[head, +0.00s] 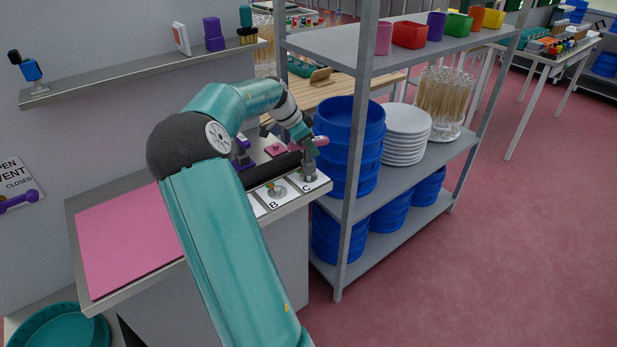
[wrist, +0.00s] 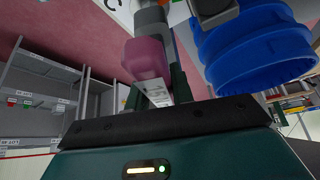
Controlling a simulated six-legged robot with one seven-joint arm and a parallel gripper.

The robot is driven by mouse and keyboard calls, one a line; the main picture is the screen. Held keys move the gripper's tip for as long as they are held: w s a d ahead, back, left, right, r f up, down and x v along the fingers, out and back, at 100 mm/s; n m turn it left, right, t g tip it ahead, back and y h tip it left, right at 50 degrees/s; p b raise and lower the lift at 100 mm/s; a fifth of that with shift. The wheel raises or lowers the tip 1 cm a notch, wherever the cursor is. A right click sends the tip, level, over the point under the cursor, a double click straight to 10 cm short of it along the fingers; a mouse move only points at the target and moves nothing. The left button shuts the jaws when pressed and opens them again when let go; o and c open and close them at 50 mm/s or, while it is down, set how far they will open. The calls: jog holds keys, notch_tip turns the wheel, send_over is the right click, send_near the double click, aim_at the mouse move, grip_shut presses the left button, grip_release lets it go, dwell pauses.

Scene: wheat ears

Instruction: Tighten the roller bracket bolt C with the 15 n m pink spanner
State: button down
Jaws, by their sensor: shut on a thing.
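The pink spanner (head: 321,141) is in my gripper (head: 306,138), at the right end of the workbench. In the wrist view its pink part (wrist: 146,60) sits between my dark fingers, with a grey cylinder just beyond it. Bolt C (head: 308,168) stands upright on the white card marked C, directly below my gripper and spanner.
Bolt B (head: 275,189) stands to the left on its own card. Behind the cards lies a black roller (head: 263,174). A purple tool (head: 241,155) stands farther left. A metal shelf with stacked blue tubs (head: 348,140) is close on the right. The pink mat (head: 125,240) is clear.

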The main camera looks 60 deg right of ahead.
jog(key=shift+r, duration=0.45)
jog(key=shift+r, duration=0.15)
jog(key=shift+r, duration=1.85)
jog(key=shift+s, duration=0.1)
